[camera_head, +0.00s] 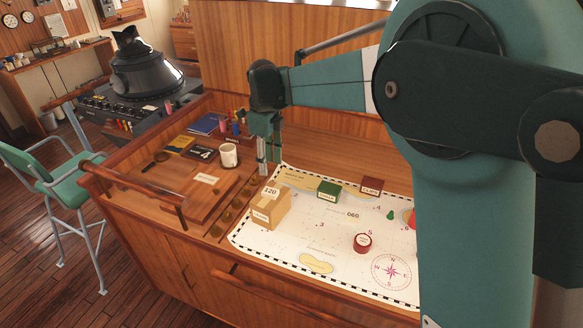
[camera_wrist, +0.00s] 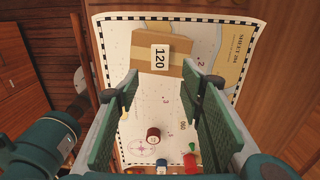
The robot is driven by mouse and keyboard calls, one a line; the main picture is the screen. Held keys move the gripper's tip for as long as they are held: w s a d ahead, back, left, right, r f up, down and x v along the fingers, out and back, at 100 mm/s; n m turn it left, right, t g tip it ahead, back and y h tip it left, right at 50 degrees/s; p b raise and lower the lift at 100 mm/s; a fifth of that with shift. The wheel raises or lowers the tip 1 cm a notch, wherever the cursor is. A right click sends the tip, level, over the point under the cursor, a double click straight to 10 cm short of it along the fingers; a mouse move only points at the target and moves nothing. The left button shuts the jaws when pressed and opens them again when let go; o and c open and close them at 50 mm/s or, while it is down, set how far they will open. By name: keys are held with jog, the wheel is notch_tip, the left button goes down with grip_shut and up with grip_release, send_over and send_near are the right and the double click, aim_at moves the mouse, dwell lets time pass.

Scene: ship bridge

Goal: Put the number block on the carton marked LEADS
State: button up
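The number block (camera_head: 271,191), a white piece reading 120, lies on top of a tan cardboard carton (camera_head: 278,213). The carton's front label is too small to read surely. The wrist view shows the block (camera_wrist: 160,58) face-on against the carton (camera_wrist: 141,48), within the carton's outline. My gripper (camera_head: 265,160) is raised behind and just above the carton, apart from the block. In the wrist view my gripper (camera_wrist: 160,76) has its green fingers wide apart with nothing between them.
A white mug (camera_head: 229,156) and wooden board (camera_head: 203,182) are left.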

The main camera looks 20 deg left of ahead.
jog(key=shift+d, duration=0.1)
jog(key=s+d+r+n+t, duration=0.1)
jog(key=s+d+r+n, duration=0.2)
jog(key=d, duration=0.9)
jog(key=d+r+n+t+y, duration=0.15)
jog(key=d+r, duration=0.35)
jog(key=d, duration=0.6)
jog(key=s+d+r+n+t, duration=0.15)
jog(key=d+r+n, duration=0.25)
jog(key=d, duration=0.8)
jog(key=s+d+f+n+t, duration=0.1)
jog(key=s+d+f+n, duration=0.1)
jog(key=s+d, duration=0.5)
jog(key=s+d+f+n+t+h, duration=0.1)
jog(key=s+d+f+n, duration=0.1)
jog(key=s+d+n, duration=0.2)
jog(key=s+d+f+n+t, duration=0.1)
jog(key=s+d+f+n, duration=0.2)
jog(key=s+d, duration=0.7)
jog(key=d, duration=0.3)
jog(key=shift+d, duration=0.4)
jog(key=shift+s+n+h, duration=0.1)
jog(key=shift+n+h, duration=0.15)
notch_tip(320, 180, down, 21)
jog(key=b, duration=2.1)
